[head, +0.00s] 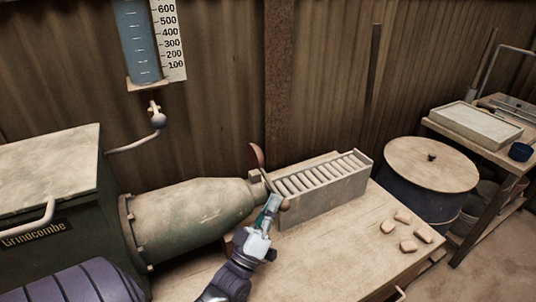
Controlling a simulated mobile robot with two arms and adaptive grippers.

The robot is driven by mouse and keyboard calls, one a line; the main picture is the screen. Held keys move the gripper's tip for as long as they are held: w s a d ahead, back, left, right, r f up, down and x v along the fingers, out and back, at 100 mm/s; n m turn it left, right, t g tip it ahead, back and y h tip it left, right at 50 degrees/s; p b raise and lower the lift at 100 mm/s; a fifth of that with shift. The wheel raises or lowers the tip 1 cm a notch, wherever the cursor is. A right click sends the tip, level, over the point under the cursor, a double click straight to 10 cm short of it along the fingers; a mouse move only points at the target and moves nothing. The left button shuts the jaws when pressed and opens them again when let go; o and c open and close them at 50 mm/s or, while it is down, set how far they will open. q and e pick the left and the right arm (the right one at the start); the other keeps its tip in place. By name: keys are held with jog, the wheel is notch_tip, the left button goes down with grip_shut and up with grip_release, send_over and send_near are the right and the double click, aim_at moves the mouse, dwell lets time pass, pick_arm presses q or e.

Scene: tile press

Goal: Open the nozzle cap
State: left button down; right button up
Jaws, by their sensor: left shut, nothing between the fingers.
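The machine's grey-green nozzle (205,208) is a tapering barrel that points right, its narrow end at the tile rack. A reddish-brown rounded piece (257,156), which looks like the nozzle cap, stands up above the narrow end, tilted. I cannot tell whether the outlet is uncovered. My left gripper (271,204) is shut and empty just right of and below the nozzle tip, in front of the rack's left end. It hides part of the tip area, and I cannot tell whether it touches anything. My right gripper is not in view.
A long rack (325,190) with pale rollers stands on the wooden table (335,250). Several clay pieces (403,216) lie at the table's right. A lidded drum (432,165) and a side bench (470,143) are farther right. The front middle of the table is clear.

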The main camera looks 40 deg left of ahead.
pick_arm(q)
jog(key=shift+f, duration=0.2)
jog(key=shift+s, duration=0.1)
notch_tip(320, 180, up, 10)
dwell(0.8)
